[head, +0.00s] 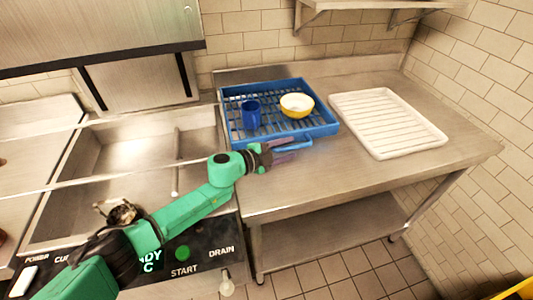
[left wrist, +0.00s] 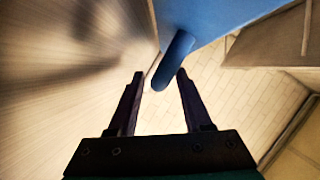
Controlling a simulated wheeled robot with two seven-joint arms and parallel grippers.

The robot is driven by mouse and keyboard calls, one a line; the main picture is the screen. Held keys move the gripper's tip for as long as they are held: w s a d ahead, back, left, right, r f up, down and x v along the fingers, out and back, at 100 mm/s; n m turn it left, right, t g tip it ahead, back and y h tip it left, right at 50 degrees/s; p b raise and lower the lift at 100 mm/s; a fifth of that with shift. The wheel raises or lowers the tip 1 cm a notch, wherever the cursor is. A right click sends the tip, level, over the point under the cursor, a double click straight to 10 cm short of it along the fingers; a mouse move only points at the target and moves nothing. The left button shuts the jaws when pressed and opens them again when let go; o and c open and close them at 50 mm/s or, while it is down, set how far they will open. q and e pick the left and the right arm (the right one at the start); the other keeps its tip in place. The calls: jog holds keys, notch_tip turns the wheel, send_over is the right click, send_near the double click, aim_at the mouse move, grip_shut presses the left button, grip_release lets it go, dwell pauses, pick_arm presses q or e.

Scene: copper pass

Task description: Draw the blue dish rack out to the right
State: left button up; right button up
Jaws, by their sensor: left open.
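The blue dish rack (head: 326,128) sits on the steel counter, with its grid floor showing. A blue mug (head: 251,114) and a yellow bowl with a white inside (head: 297,105) stand in it. A blue bar handle (head: 300,144) sticks out from the rack's near side. My left gripper (head: 288,149) is at this handle, its fingers open. In the left wrist view the blue handle (left wrist: 175,60) reaches in between the tips of the open left gripper (left wrist: 160,75); I cannot tell whether either finger touches it. My right gripper is not in view.
A white ribbed tray (head: 388,123) lies on the counter right of the rack, with a narrow gap between. The counter front (head: 400,175) is bare. A steel sink (head: 120,160) is at the left, and a tiled wall stands behind and at the right.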

pick_arm(q)
jog(key=v, duration=1.2)
jog(key=shift+f+b, duration=0.2)
jog(key=shift+b, duration=0.15)
jog(key=shift+s+a+r, duration=0.2)
jog(key=shift+a, duration=0.05)
